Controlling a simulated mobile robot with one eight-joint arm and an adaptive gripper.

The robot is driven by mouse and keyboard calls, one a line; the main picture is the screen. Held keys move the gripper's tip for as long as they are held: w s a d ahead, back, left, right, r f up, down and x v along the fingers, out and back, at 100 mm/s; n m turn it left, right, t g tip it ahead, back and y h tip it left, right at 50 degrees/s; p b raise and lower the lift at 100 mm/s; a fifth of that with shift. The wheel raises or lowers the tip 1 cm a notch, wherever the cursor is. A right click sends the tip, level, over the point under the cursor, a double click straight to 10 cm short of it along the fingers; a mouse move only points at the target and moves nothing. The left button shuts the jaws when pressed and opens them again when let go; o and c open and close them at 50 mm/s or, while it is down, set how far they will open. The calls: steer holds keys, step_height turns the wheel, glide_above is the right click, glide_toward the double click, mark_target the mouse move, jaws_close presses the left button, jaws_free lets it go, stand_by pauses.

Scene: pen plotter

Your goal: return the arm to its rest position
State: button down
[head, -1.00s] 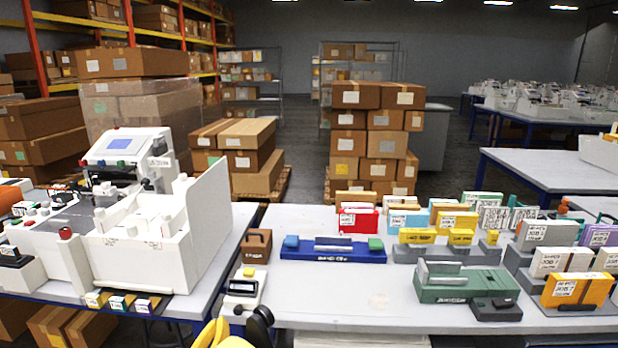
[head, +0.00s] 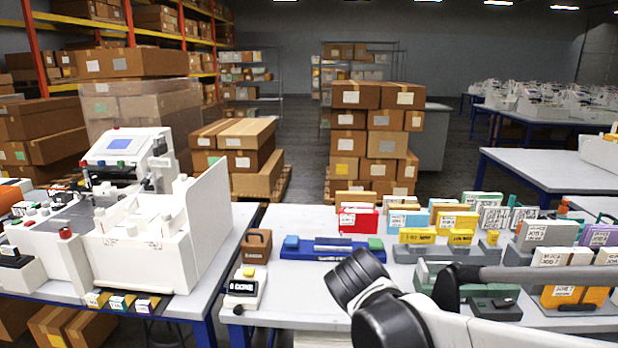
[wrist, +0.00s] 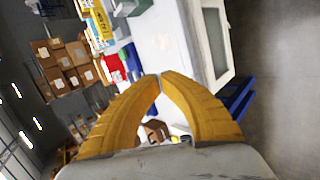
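My gripper (wrist: 160,77) shows in the wrist view, with two yellow fingers whose tips meet. It is shut with nothing seen between the tips. In the head view my arm's black and pale links (head: 400,305) reach across the lower right, over the front of the white table (head: 300,318). My gripper is out of the head view.
A green device (head: 428,278) is partly hidden behind my arm. A blue tray (head: 310,253), a red box (head: 357,220) and several labelled cartridges stand on the table. A white plotter-like machine (head: 150,245) stands at left. Stacked cartons (head: 360,145) stand behind.

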steer(key=s+d+f+m+y, duration=0.1)
steer(key=s+d+m, duration=0.2)
steer(key=s+m, duration=0.4)
steer(key=s+d+f+m+g+y, duration=0.1)
steer(key=s+d+m+y, duration=0.1)
steer(key=s+m, duration=0.6)
steer(key=s+d, duration=0.1)
steer(key=s, duration=0.4)
steer(key=shift+d+g, duration=0.15)
steer(key=shift+g, duration=0.15)
